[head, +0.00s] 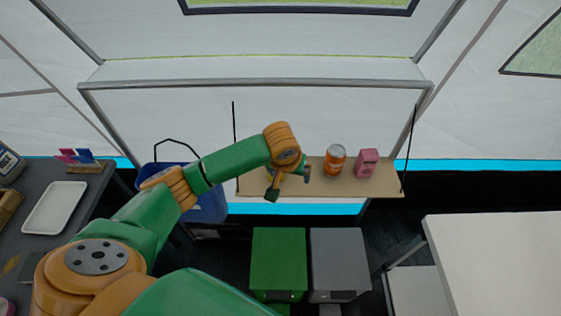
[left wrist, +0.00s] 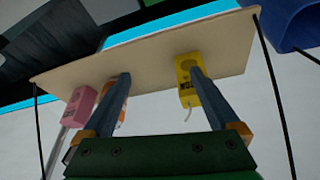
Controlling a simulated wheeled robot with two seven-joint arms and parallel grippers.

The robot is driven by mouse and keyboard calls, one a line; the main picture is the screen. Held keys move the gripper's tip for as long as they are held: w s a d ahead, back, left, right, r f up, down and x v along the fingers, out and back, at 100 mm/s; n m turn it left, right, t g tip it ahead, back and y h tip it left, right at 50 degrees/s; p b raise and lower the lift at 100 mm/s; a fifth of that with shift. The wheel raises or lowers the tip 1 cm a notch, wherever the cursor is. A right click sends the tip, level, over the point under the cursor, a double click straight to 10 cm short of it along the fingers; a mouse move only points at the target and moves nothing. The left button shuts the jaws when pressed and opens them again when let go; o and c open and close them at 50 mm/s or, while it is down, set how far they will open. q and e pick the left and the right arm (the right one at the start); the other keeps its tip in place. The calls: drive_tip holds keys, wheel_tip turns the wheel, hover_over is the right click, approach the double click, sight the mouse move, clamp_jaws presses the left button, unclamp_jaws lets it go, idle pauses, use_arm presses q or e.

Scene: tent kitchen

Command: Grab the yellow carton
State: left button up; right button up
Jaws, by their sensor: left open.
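The yellow carton (left wrist: 185,66) stands on the hanging shelf in the left wrist view, partly covered by the right-hand finger. In the head view my left arm and gripper hide it. My left gripper (head: 289,182) is over the left half of the shelf in the head view. In the left wrist view the gripper (left wrist: 160,75) is open, its fingers wide apart with nothing held between them. The carton lies toward the right-hand finger, not midway; I cannot tell whether they touch. My right gripper is not in view.
On the hanging shelf (head: 385,188), an orange can (head: 335,160) and a pink carton (head: 367,163) stand right of my gripper. Dark cords hold the shelf. A blue bin (head: 208,207) is at left. Green (head: 278,258) and grey (head: 340,258) boxes stand below.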

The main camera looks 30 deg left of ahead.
use_arm(q)
drive_tip(key=w+a+r+n+y, duration=0.1)
drive_tip(key=w+a+r+n, duration=0.15)
drive_tip(key=a+r, duration=0.25)
drive_tip(key=shift+y, duration=0.3)
drive_tip(key=p+x, duration=0.1)
drive_tip(key=x, duration=0.6)
drive_tip(key=shift+s+a+f, duration=0.1)
drive_tip(key=shift+s+f, duration=0.05)
drive_tip(key=c, duration=1.4)
